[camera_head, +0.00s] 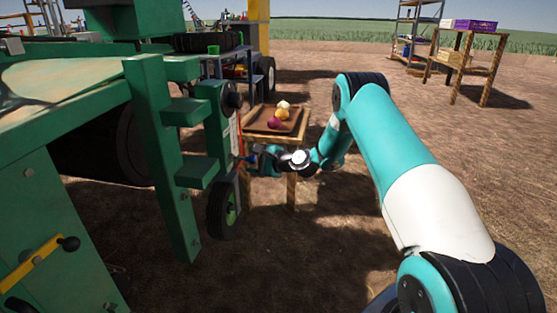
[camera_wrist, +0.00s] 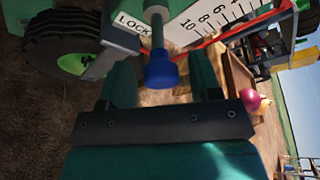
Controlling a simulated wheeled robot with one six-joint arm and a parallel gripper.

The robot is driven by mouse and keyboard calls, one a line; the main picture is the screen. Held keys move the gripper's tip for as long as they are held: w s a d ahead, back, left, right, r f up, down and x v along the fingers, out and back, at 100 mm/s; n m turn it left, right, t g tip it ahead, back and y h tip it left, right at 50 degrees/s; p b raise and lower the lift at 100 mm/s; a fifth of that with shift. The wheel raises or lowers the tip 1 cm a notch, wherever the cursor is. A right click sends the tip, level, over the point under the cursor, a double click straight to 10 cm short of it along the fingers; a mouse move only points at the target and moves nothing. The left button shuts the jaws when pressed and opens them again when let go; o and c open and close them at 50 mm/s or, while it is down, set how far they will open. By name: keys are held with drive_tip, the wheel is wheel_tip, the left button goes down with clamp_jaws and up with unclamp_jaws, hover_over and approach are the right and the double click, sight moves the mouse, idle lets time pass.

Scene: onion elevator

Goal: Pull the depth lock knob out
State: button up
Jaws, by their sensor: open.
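The depth lock knob (camera_wrist: 160,74) is blue, on a grey stem that comes out of a green part marked LOCK (camera_wrist: 132,19) in the wrist view. My gripper (camera_wrist: 161,66) is open, with one finger on each side of the knob. Gaps show between the knob and both fingers, so neither appears to touch it. In the head view my gripper (camera_head: 254,158) is at the side of the green machine (camera_head: 151,130), by its upright post. The knob is small and mostly hidden there.
A white number scale (camera_wrist: 223,16) with a red edge is beside the knob. A black wheel (camera_head: 222,210) is below my gripper. A wooden table (camera_head: 292,190) with a brown tray (camera_head: 262,129) of several onions stands close behind. Open dirt lies to the right.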

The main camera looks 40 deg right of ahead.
drive_tip(key=p+v, duration=0.5)
drive_tip(key=v, duration=1)
drive_tip(key=shift+s+d, duration=0.2)
drive_tip(key=shift+s, duration=0.15)
drive_tip(key=s+a+r+n+g+y+p, duration=0.1)
drive_tip(key=s+a+r+n+g, duration=0.15)
drive_tip(key=a+r+n, duration=0.45)
drive_tip(key=s+a+r+n+g+y+p, duration=0.15)
drive_tip(key=a+r+n+g, duration=0.25)
drive_tip(key=a, duration=0.6)
drive_tip(key=s+a+r+n+g+y+p, duration=0.1)
drive_tip(key=s+a+r+n+g, duration=0.2)
drive_tip(key=a+r+n, duration=0.4)
drive_tip(key=s+a+r+n+g+h+p, duration=0.1)
drive_tip(key=s+a+r+n+g+h, duration=0.15)
drive_tip(key=s, duration=0.55)
drive_tip(key=s+a+r+n+g+h, duration=0.1)
drive_tip(key=s+a+r+n, duration=0.2)
drive_tip(key=s, duration=0.5)
drive_tip(key=s+a+r+n+g+h+p, duration=0.1)
drive_tip(key=s+a+n+h, duration=0.1)
drive_tip(key=s+n, duration=0.35)
wheel_tip(320, 180, up, 38)
drive_tip(key=s+m+p, duration=0.2)
drive_tip(key=p, duration=3.6)
